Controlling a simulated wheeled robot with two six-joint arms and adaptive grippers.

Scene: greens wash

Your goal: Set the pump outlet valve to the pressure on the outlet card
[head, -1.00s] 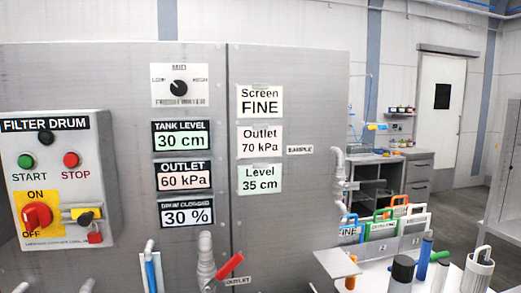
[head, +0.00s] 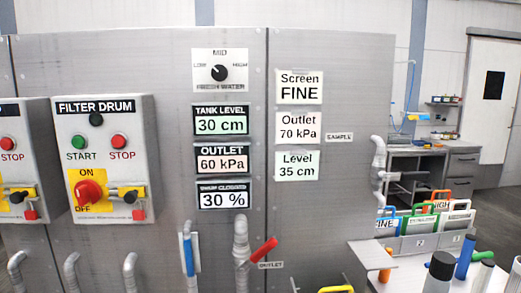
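The outlet valve's red lever (head: 263,250) sits on a grey pipe (head: 241,240) low on the panel, tilted up to the right, beside a small OUTLET label (head: 271,265). The outlet card (head: 299,129) reads 70 kPa. The outlet display (head: 222,160) reads 60 kPa. Neither of my grippers shows in the head view.
A blue-handled valve (head: 189,252) stands just left of the red lever. The filter drum box (head: 104,160) with a red ON/OFF switch is at left. Other displays read tank level 30 cm and 30 %. A white table (head: 395,277) with bottles and colored-framed screens stands at right.

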